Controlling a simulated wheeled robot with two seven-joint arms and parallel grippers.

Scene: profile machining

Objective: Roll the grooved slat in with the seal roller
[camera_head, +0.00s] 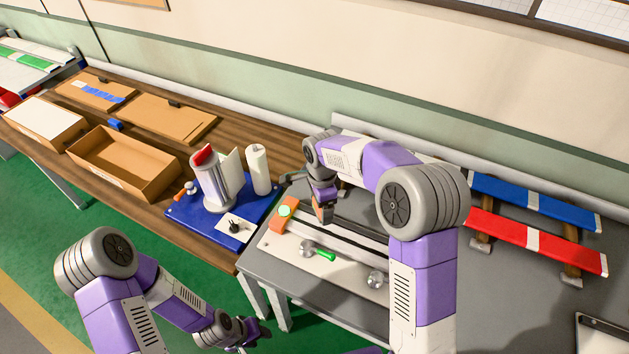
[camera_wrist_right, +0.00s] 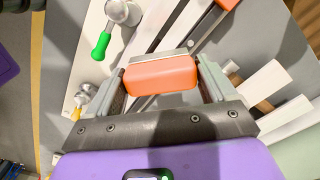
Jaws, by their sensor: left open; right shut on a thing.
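My right gripper (camera_wrist_right: 160,80) is shut on an orange block-like part, which I take to be the seal roller's handle (camera_wrist_right: 160,74). In the head view the right gripper (camera_head: 323,203) holds it low over the fixture on the grey bench. What is under the handle is mostly hidden, so contact with the slat cannot be told. A long pale strip with dark lines along it, likely the grooved slat (camera_head: 345,239), lies in the fixture and runs under my right arm. My left gripper (camera_head: 257,333) is open and empty, low in front of the benches, off the work.
An orange end block (camera_head: 279,222) with a green-lit top sits at the fixture's left end. A green-handled clamp (camera_head: 320,252) and another clamp (camera_head: 377,279) stand along its front. A blue mat (camera_head: 197,222) with a white roll lies left. Red (camera_head: 530,240) and blue slats lie right.

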